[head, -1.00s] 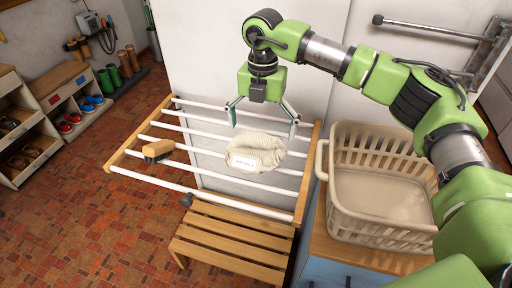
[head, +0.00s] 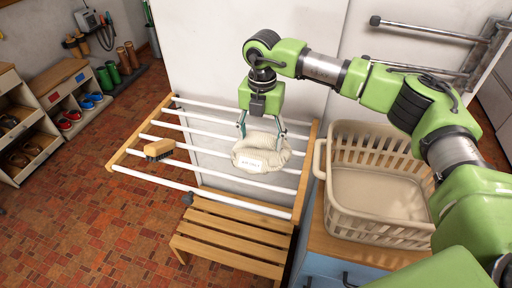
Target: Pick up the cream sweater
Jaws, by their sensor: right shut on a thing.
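The cream sweater (head: 262,155) is a bundled, ribbed cream knit with a white label on its front. It sits on the white bars of the wooden-framed drying rack (head: 302,180) in the head view. My right gripper (head: 261,135) is directly above it, pointing down, with its fingers closed in on the top of the sweater. The fingertips are partly hidden by the knit. I cannot tell whether the sweater is clear of the bars. My left gripper is not in view.
A wooden brush (head: 160,148) lies on the rack's left side. A cream laundry basket (head: 375,222) stands on the cabinet to the right, under my right arm. A slatted wooden bench (head: 232,236) is below the rack. Shoe shelves (head: 72,100) stand at the far left.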

